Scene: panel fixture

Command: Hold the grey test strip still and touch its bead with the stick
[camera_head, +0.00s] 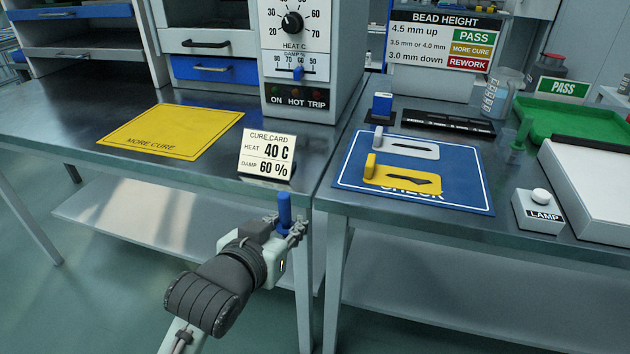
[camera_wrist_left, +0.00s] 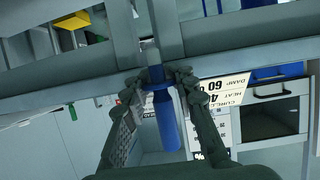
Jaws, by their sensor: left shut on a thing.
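My left gripper (camera_head: 288,232) is shut on a blue stick (camera_head: 284,207), held upright in front of the table's front edge, below the cure card. The left wrist view shows the stick (camera_wrist_left: 168,122) between the two fingers (camera_wrist_left: 158,80). The grey test strip (camera_head: 432,152) lies on the blue CHECK mat (camera_head: 465,188), with a grey upright tab at its left end. A thin dark bead shows along its middle. A yellow strip (camera_head: 378,181) with a yellow tab lies in front of it. The stick is well apart from both strips. My right gripper is out of view.
The cure card (camera_head: 268,153) stands at the table edge, above the stick. Behind the mat are a blue block (camera_head: 382,105) and a black rack (camera_head: 445,124). The lamp box (camera_head: 538,212) and a white case (camera_head: 590,190) stand right. A yellow mat (camera_head: 170,130) lies left.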

